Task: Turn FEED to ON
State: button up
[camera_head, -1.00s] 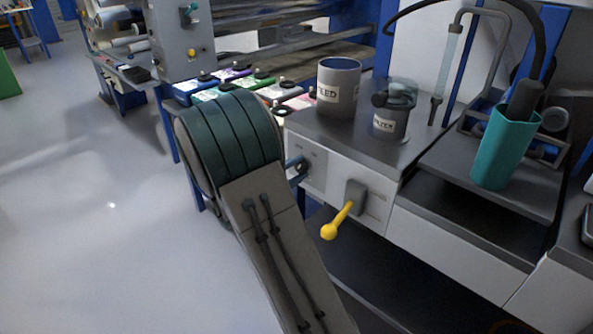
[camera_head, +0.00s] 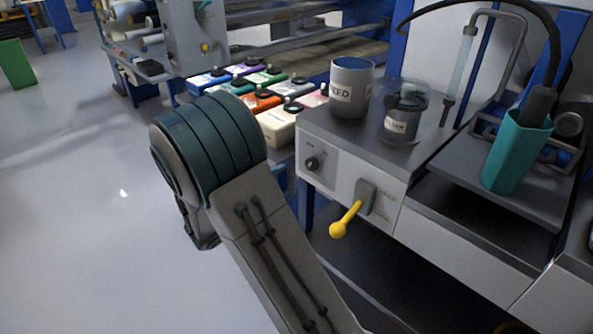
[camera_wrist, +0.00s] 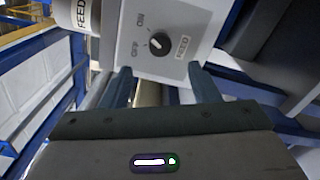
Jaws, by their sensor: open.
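A black rotary knob (camera_head: 312,163) sits on the light front panel of the grey-topped cabinet. In the wrist view the knob (camera_wrist: 158,43) has ON and OFF printed beside it and a small label plate (camera_wrist: 183,47) that seems to read FEED. I cannot tell for sure which mark the knob points to. My gripper (camera_wrist: 162,80) is open and empty, its two fingers reaching toward the panel just short of the knob, apart from it. In the head view my arm hides most of the gripper.
A yellow-handled lever (camera_head: 346,219) sticks out of the same panel, right of the knob. A grey cup (camera_head: 352,88) and a smaller lidded jar (camera_head: 403,115) stand on the cabinet (camera_head: 437,133). Ink containers (camera_head: 277,122) stand behind.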

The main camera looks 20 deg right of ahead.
jog(key=shift+v, duration=2.1)
